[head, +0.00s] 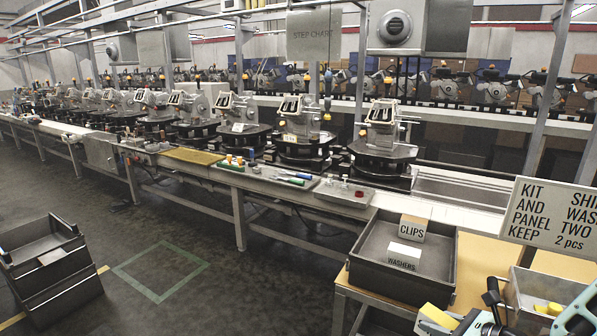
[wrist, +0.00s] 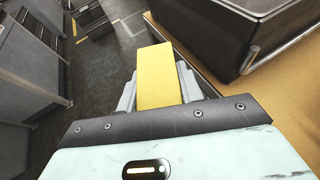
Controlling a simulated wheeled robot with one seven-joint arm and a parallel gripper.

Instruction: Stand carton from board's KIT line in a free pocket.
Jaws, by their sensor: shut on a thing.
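My gripper (wrist: 157,88) is shut on a plain yellow carton (wrist: 156,72), which sticks out beyond both fingers in the wrist view. In the head view the yellow carton (head: 437,316) shows at the bottom right, in front of the bench edge. No print shows on its visible faces. A dark grey tray (head: 364,279) stands on the bench. In it a carton marked CLIPS (head: 412,230) stands at the back, and a white patch (head: 405,249) lies above the word WASHERS. The board (head: 555,212) is cut off at the right; KIT, AND, PANEL, KEEP and "2 pcs" are readable.
A grey bin (head: 513,312) with yellow items stands at the right, partly behind my arm. The conveyor line with machines (head: 383,140) runs behind the tray. Stacked dark crates (head: 50,262) stand on the floor at left. The floor between is clear, with a green outlined square (head: 160,270).

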